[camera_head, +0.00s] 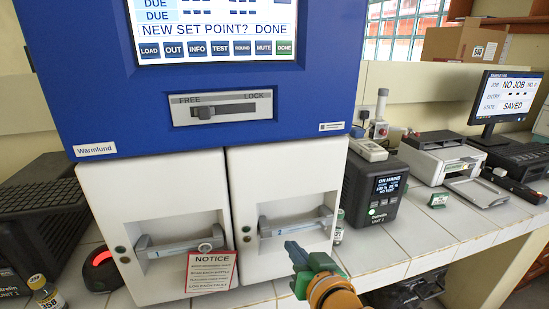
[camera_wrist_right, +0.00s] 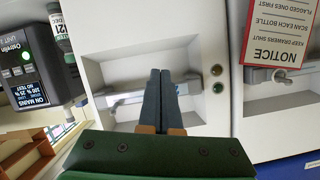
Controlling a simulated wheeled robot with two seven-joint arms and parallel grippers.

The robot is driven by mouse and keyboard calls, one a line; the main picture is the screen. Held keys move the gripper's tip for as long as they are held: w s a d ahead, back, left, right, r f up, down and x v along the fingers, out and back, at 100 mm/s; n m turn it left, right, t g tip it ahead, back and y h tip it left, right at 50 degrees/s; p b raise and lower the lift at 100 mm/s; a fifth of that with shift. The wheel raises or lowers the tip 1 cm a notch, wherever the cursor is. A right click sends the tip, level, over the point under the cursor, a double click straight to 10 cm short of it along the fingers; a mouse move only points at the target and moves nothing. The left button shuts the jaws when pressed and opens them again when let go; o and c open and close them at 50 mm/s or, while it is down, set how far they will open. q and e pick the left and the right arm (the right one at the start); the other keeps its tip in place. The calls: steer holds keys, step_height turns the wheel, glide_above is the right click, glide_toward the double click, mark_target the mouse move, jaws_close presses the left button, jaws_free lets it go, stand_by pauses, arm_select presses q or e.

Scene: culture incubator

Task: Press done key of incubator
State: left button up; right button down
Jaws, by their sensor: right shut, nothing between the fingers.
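The incubator (camera_head: 60,70) is a blue cabinet with two white drawers below. Its screen (camera_head: 215,12) reads "NEW SET POINT? DONE". Along the screen's lower edge is a row of keys, with the green DONE key (camera_head: 284,48) at the right end. My right gripper (camera_head: 290,246) is shut and empty, well below the DONE key, in front of the right drawer (camera_head: 285,190). In the right wrist view its closed fingers (camera_wrist_right: 160,74) point at the drawer front (camera_wrist_right: 115,60), near the handle. The DONE key is outside that view. My left gripper is not in view.
A FREE/LOCK slider (camera_head: 204,113) sits below the screen, its knob towards FREE. A red NOTICE card (camera_head: 212,271) hangs at the left drawer. A black power unit (camera_head: 377,190), a printer (camera_head: 440,158) and a monitor (camera_head: 508,98) stand to the right on the tiled counter.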

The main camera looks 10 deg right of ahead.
steer(key=r+t, duration=0.2)
steer(key=r, duration=0.4)
steer(key=r+m+t, duration=0.1)
steer(key=r+t, duration=0.1)
steer(key=r, duration=0.5)
steer(key=r+m+t+y, duration=0.1)
steer(key=r+t, duration=0.1)
steer(key=r, duration=0.5)
steer(key=shift+s+a+t, duration=0.3)
steer(key=shift+s+a, duration=0.05)
steer(key=m+t+y, duration=0.2)
steer(key=t, duration=0.4)
glide_toward(284, 48)
steer(key=s+r, duration=0.6)
steer(key=s, duration=0.1)
steer(key=shift+w+a+r, duration=0.1)
steer(key=shift+w+a, duration=0.25)
steer(key=shift+a, duration=0.05)
steer(key=shift+w+a+p, duration=0.15)
steer(key=shift+w+p, duration=1.1)
steer(key=shift+w, duration=3.15)
